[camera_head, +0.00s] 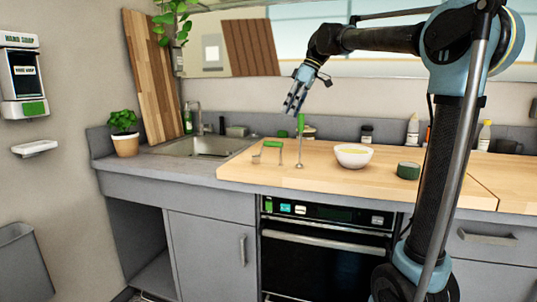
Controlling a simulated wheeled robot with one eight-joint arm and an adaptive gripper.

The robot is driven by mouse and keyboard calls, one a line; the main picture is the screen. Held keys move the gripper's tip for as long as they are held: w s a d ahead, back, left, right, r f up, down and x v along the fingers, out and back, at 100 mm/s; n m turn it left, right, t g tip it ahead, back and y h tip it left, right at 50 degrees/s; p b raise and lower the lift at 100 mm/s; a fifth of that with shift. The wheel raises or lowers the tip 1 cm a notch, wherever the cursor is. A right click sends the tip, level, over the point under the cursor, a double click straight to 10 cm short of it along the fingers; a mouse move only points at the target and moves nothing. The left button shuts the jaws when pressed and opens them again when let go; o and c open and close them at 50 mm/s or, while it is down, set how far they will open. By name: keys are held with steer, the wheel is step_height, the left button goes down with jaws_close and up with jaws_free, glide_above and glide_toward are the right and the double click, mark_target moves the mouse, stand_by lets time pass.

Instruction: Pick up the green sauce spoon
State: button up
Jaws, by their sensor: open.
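The green sauce spoon (300,125) appears to stand upright on the wooden counter (240,170), with its green handle up and its thin metal stem and round bottom below. My gripper (293,110) is open and empty, with its fingers pointing down. In the picture it is above and slightly left of the spoon's handle. How far apart they are in depth I cannot tell.
A low metal stand with a green part (272,144) is just left of the spoon. A white bowl (353,160) and a green round container (408,171) stand to the right. Several bottles line the back wall, and a sink (205,146) is at the left.

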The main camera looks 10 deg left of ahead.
glide_toward(272, 144)
steer(key=w+d+x, duration=0.1)
steer(key=x, duration=0.4)
steer(key=shift+a+x, duration=0.2)
steer(key=shift+x, duration=1.2)
steer(key=shift+a+x, duration=0.2)
steer(key=shift+x, duration=1.25)
steer(key=shift+w+r, duration=0.15)
steer(key=shift+r, duration=0.05)
jaws_close()
